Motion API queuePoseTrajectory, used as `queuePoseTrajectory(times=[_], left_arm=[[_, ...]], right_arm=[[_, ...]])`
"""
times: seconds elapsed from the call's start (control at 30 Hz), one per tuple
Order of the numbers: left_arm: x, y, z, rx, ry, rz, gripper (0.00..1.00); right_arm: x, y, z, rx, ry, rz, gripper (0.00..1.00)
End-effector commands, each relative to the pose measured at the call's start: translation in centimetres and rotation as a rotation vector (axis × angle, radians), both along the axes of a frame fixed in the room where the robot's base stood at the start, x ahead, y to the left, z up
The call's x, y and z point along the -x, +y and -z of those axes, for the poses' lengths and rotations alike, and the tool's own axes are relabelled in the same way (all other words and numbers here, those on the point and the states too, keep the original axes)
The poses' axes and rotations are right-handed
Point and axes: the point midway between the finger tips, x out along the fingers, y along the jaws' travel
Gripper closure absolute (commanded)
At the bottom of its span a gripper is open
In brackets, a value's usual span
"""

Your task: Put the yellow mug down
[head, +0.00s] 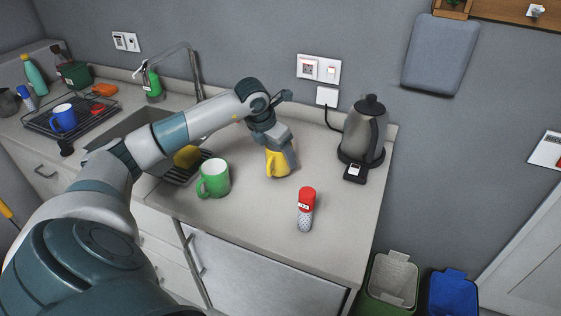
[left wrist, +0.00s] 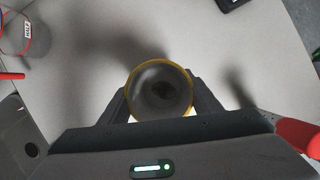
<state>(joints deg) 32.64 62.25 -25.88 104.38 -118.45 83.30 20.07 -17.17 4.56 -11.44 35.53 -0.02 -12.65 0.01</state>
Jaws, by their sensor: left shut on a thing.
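The yellow mug (head: 277,163) is upright over the right part of the counter, between the green mug and the kettle. My left gripper (head: 280,148) points down and is shut on it. In the left wrist view the mug (left wrist: 160,92) shows from above as a round yellow rim with a dark inside, between the two fingers (left wrist: 160,103). The mug's base is at or very close to the counter top; I cannot tell whether it touches. My right gripper is not in view.
A green mug (head: 214,179) stands left of the yellow mug. A red-capped can (head: 306,209) stands in front right, and a kettle (head: 363,132) behind right. The sink (head: 145,127) and a dish rack (head: 40,124) are farther left. Bare counter (head: 258,212) lies in front.

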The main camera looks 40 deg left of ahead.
Motion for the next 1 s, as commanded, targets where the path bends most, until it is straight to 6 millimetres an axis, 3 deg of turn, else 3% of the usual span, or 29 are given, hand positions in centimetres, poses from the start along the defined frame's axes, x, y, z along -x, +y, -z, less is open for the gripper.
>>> queuePoseTrajectory(times=[0.3,0.7,0.73,0.8,1.0], left_arm=[[0.1,0.0,3.1,0.001,0.001,0.0,0.73],[0.0,0.0,3.6,0.0,0.0,0.0,0.73],[0.0,0.0,3.5,0.001,0.001,0.0,0.38],[0.1,0.0,3.5,0.001,0.001,0.0,0.24],[0.1,0.0,3.5,0.001,0.001,0.0,0.24]], right_arm=[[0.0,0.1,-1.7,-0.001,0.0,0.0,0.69],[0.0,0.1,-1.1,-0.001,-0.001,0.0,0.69],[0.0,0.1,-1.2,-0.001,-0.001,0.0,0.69],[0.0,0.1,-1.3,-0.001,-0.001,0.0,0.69],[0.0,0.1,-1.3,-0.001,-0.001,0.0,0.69]])
